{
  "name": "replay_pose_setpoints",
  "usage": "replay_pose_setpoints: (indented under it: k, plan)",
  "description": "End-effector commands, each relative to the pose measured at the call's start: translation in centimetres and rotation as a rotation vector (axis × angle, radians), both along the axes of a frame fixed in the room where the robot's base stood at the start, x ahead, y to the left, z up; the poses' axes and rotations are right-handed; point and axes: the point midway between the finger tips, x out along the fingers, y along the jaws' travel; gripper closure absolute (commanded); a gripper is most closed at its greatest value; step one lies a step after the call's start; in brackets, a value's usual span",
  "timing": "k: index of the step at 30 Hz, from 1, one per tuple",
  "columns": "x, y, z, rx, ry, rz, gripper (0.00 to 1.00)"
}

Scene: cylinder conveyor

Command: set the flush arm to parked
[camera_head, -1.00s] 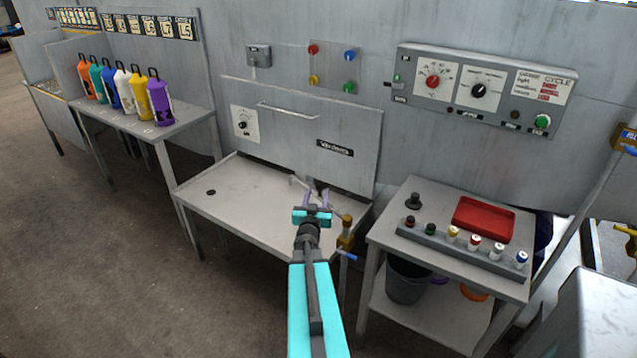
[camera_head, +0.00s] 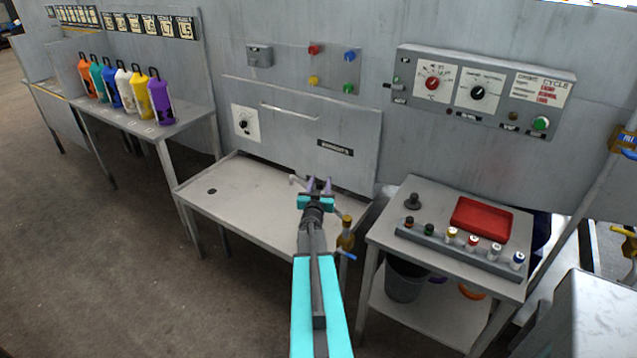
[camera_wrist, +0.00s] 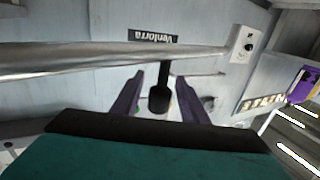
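The flush arm is a silver tube (camera_wrist: 90,58) crossing the wrist view, with a short black handle (camera_wrist: 159,95) hanging from it. In the head view its left end (camera_head: 295,180) shows beside my gripper, over the basin table; the middle is hidden behind my gripper. The tube appears to run to the brass post (camera_head: 346,224) at the table's front right. My gripper (camera_head: 319,183) is open. In the wrist view its two purple fingers (camera_wrist: 159,98) stand either side of the black handle, with gaps visible; I cannot tell how deep the handle sits between them.
The basin table (camera_head: 235,195) is otherwise clear, with a panel and handle bar (camera_head: 290,111) behind it. A blue lever (camera_head: 348,257) sticks out below the post. At right, a bench holds a red tray (camera_head: 481,218) and several small bottles. Coloured bottles (camera_head: 130,90) stand at left.

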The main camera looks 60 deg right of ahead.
Motion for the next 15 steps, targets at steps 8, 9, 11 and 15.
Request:
replay_pose_setpoints:
  k: [8, 9, 11, 15]
  plan:
    - [0.4, -0.86, 0.0, 0.0, 0.0, 0.0, 0.6]
    - [0.4, -0.87, 0.0, 0.0, 0.0, 0.0, 0.6]
    - [0.4, -0.87, -0.01, 0.0, 0.0, 0.0, 0.6]
    - [0.39, -0.86, -0.01, 0.0, 0.0, 0.0, 0.6]
